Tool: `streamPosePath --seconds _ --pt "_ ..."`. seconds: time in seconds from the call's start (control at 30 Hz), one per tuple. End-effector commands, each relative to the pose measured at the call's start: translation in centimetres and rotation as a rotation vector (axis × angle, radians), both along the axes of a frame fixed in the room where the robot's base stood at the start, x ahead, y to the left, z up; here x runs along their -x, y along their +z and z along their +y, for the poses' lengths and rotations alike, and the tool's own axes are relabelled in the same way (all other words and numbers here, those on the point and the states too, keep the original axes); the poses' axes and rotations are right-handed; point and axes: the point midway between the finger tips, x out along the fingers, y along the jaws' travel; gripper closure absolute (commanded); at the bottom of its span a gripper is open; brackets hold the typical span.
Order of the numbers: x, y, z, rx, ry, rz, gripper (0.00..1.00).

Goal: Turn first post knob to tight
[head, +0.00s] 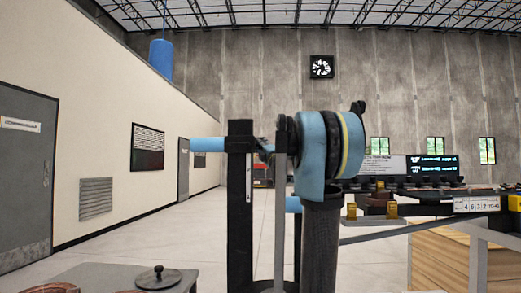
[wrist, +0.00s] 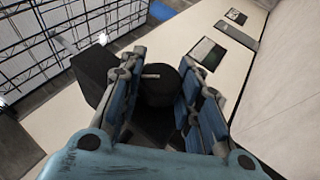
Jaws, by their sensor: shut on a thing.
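A black post (head: 240,200) stands upright left of my arm in the head view. In the wrist view, a black block (wrist: 97,72), which looks like the top of this post, is beyond my left finger. A round black knob (wrist: 160,88) with a thin light pin at its side sits between the blue-padded fingers of my gripper (wrist: 160,77). The gripper is shut on the knob. No tight marking on the knob is readable.
A blue bar (head: 206,144) sticks out left of the post. A grey table with a round lid (head: 158,277) is at the lower left. A bench with screens (head: 435,165) and a wooden crate (head: 445,255) stands right. The floor at left is open.

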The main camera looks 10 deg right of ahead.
Motion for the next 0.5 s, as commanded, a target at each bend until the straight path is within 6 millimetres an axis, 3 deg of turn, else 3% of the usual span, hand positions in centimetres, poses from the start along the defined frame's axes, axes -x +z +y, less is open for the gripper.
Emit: streamPosePath --seconds 0.5 --pt "0.0 0.18 -0.06 -0.048 -0.001 0.246 0.93"
